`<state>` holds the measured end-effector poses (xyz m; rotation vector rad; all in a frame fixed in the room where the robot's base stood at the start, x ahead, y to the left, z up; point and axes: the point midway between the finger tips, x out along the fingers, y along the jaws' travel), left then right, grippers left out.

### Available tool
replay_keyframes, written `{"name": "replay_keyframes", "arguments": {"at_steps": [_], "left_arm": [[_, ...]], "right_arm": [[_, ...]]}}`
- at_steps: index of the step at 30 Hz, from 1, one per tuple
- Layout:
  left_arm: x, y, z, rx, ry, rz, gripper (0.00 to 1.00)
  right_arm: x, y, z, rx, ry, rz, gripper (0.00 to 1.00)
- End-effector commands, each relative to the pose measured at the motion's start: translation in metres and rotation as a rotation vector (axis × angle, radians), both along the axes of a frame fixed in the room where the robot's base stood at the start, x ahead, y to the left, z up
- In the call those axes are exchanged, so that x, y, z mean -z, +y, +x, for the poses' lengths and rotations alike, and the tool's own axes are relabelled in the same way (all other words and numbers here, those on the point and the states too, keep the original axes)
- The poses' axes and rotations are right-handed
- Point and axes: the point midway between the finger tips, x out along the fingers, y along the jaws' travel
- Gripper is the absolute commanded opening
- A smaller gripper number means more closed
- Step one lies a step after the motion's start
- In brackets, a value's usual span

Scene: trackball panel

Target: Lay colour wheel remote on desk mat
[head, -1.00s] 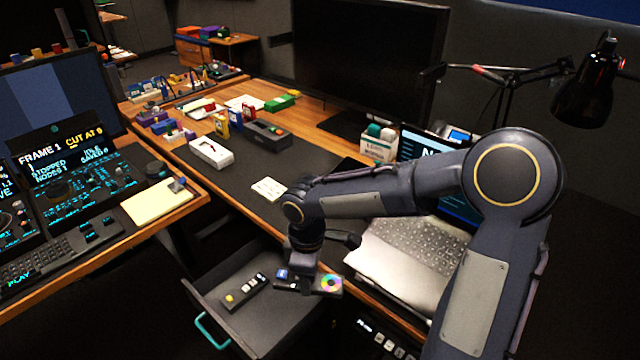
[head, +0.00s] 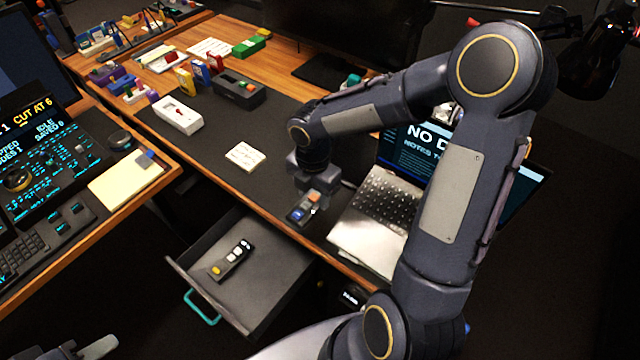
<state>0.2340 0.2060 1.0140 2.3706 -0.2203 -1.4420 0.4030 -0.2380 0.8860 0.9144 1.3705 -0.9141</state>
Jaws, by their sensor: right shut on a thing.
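The colour wheel remote (head: 299,215) is a small dark bar with a blue button and an orange-red patch; its colour wheel is not clearly visible now. My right gripper (head: 313,201) is shut on it, seen from above and behind. The remote shows over the front part of the dark desk mat (head: 200,152), left of the laptop; I cannot tell whether it touches the mat. Grey parts at the bottom left edge seem to be my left gripper (head: 84,350), cut off by the frame, with its opening unclear.
An open drawer (head: 275,290) below the desk edge holds another remote (head: 231,260). A laptop (head: 375,215) stands to the right. A paper note (head: 246,156), a white box (head: 178,115) and a dark device (head: 239,89) lie on the mat. Mat around the note is bare.

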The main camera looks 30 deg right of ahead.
Motion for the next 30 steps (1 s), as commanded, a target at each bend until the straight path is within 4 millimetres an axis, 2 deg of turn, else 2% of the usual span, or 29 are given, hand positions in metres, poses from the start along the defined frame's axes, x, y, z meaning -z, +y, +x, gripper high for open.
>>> {"name": "replay_keyframes", "arguments": {"at_steps": [3,9,17,24,30], "left_arm": [[-0.004,0.000,0.000,0.000,0.000,0.000,0.36],[-0.006,0.000,0.000,0.000,0.000,0.000,0.36],[-0.007,0.000,0.000,0.000,0.000,0.000,0.36],[-0.006,0.000,0.000,0.000,0.000,0.000,0.36],[-0.006,0.000,0.000,0.000,0.000,0.000,0.36]], "right_arm": [[0.017,-0.022,0.017,0.003,0.006,0.002,0.22],[0.050,-0.042,0.033,0.002,0.004,0.001,0.22],[0.064,-0.052,0.042,0.001,0.001,0.001,0.22],[0.097,-0.054,0.044,0.000,0.001,0.001,0.22],[0.099,-0.055,0.045,0.001,0.000,-0.001,0.22]]}}
